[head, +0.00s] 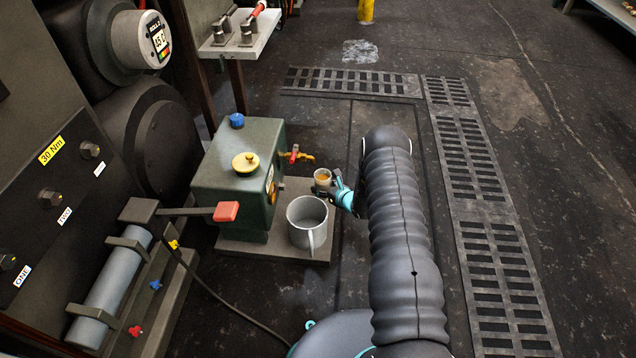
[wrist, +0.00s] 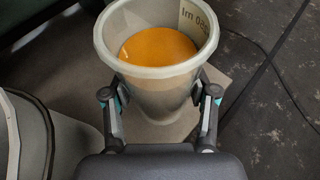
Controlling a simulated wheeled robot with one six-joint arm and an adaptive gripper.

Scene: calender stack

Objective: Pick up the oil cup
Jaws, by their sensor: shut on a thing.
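The oil cup (head: 322,179) is a small pale cup with orange oil in it. In the head view it is right of the green tank, near the red-handled tap. My gripper (head: 341,190) comes from the right and is shut on it. In the wrist view the cup (wrist: 157,80) stands upright between the two fingers of my gripper (wrist: 160,105), with part of a printed label on its inner wall. The fingers press on both sides of the cup. Its underside is hidden, so I cannot tell whether it touches the plate below.
A grey mug (head: 307,222) stands close to the cup, on the base plate (head: 262,248) of the green tank (head: 232,190). It shows at the left of the wrist view (wrist: 35,140). A tap with a red handle (head: 293,154) juts out behind the cup. Floor grating (head: 480,230) lies right.

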